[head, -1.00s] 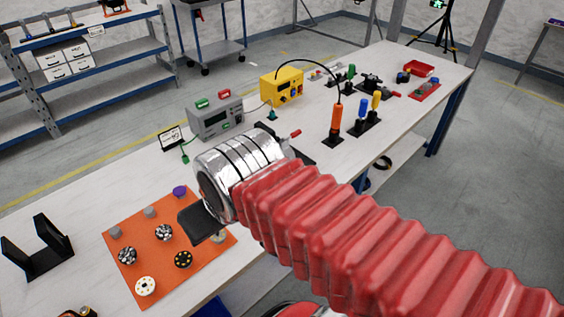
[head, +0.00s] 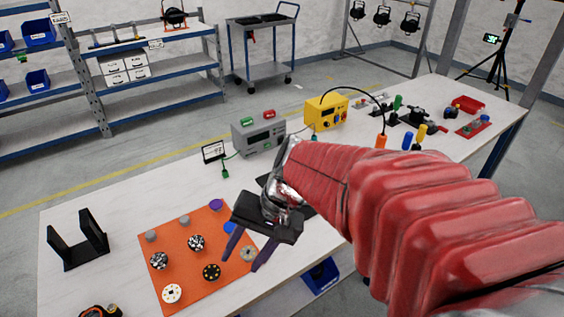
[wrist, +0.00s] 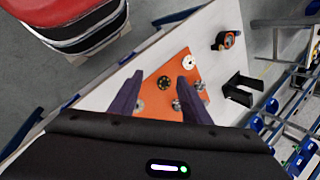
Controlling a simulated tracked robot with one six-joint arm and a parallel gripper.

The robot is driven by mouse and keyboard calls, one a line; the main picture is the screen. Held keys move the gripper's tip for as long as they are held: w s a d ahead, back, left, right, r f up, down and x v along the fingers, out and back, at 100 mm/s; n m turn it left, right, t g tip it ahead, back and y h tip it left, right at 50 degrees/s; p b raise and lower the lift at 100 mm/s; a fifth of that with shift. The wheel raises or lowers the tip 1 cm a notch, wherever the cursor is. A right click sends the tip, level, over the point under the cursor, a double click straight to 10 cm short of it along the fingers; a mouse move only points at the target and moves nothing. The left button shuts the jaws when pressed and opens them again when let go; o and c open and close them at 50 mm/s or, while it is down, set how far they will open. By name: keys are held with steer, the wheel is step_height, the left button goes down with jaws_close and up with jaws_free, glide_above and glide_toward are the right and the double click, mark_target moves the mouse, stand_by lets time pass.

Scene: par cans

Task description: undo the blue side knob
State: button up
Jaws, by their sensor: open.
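I cannot make out a blue side knob on any lamp. A small blue piece (head: 229,228) shows on the orange mat (head: 180,245), partly hidden behind my gripper; I cannot tell if it is that knob. My gripper (head: 240,262) is over the right part of the mat, its two dark purple fingers apart and nothing between them. In the wrist view my gripper (wrist: 161,82) is open, with the mat (wrist: 185,65) and its small round parts beyond the fingers. Black stage lamps (head: 382,15) hang from a frame at the far back.
A black U-shaped bracket (head: 78,240) stands left of the mat. A grey power box (head: 258,136) and a yellow box (head: 326,112) stand behind my arm. Upright coloured-handled tools (head: 414,136) are farther right.

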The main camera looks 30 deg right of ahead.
steer(key=w+d+f+m+t+y, duration=0.3)
steer(key=w+d+m+t, duration=0.15)
steer(key=d+m, duration=0.25)
steer(key=w+d+f+m+t+y, duration=0.2)
steer(key=w+d+f+m+t, duration=0.1)
steer(key=w+d+m, duration=0.35)
steer(key=s+d+f+m+t+h, duration=0.1)
steer(key=d+f+m+t+h, duration=0.2)
steer(key=d+m, duration=0.2)
steer(key=s+d+f+m+t+h, duration=0.2)
steer(key=d+f+m+h, duration=0.1)
steer(key=d, duration=0.8)
steer(key=s+d+f+m+t+h, duration=0.2)
steer(key=d+f+m+t+h, duration=0.1)
steer(key=d+m, duration=0.3)
steer(key=shift+d+f+m+t+h, duration=0.2)
steer(key=shift+d+f, duration=0.2)
steer(key=shift+d, duration=0.15)
steer(key=shift+d+f+m+t+h, duration=0.2)
steer(key=shift+d+f, duration=0.15)
steer(key=shift+d, duration=0.2)
steer(key=w, duration=1.3)
steer(key=shift+w+a, duration=0.25)
steer(key=shift+w, duration=0.15)
